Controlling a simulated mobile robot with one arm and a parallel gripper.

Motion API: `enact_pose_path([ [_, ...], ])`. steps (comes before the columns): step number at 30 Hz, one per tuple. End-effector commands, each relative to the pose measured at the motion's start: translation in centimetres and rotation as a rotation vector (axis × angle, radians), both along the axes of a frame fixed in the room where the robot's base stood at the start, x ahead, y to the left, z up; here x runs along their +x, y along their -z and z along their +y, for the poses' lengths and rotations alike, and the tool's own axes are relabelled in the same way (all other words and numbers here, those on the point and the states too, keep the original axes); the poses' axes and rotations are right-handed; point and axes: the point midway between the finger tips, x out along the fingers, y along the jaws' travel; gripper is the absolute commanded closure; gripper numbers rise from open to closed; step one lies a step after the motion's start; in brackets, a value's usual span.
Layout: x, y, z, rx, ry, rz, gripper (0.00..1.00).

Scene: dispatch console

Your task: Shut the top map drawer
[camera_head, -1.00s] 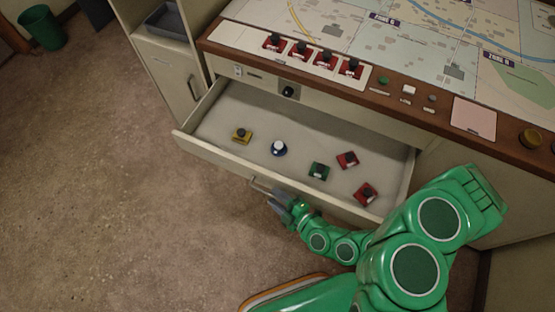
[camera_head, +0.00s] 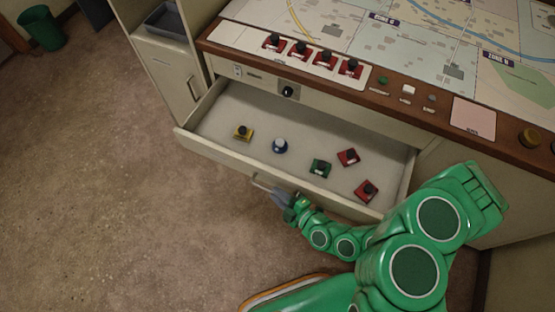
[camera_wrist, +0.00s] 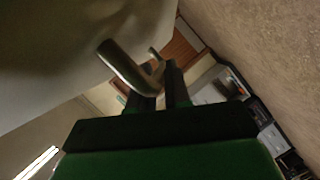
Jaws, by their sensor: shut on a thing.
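The top map drawer (camera_head: 215,158) is a pale drawer pulled out below the map console. It stands open, with its inside in view. My gripper (camera_head: 276,194) is at the middle of the drawer front, shut on the metal drawer handle (camera_head: 259,183). In the wrist view the bar handle (camera_wrist: 124,67) runs to my gripper fingers (camera_wrist: 163,84), which are around its far part. The exact contact is partly hidden by the fingers.
In the drawer lie a yellow piece (camera_head: 243,132), a blue and white piece (camera_head: 280,146), a green piece (camera_head: 320,167) and two red pieces (camera_head: 347,157). The floor (camera_head: 120,220) in front is clear.

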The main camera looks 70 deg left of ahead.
Motion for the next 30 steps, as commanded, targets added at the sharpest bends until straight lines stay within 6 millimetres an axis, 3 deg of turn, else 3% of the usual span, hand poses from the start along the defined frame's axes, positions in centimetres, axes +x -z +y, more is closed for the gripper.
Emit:
enact_pose_path([
  [8,3.6,-0.1,3.7,0.005,-0.005,-0.008,1.00],
  [30,17.1,-0.1,17.2,0.004,-0.002,-0.003,1.00],
])
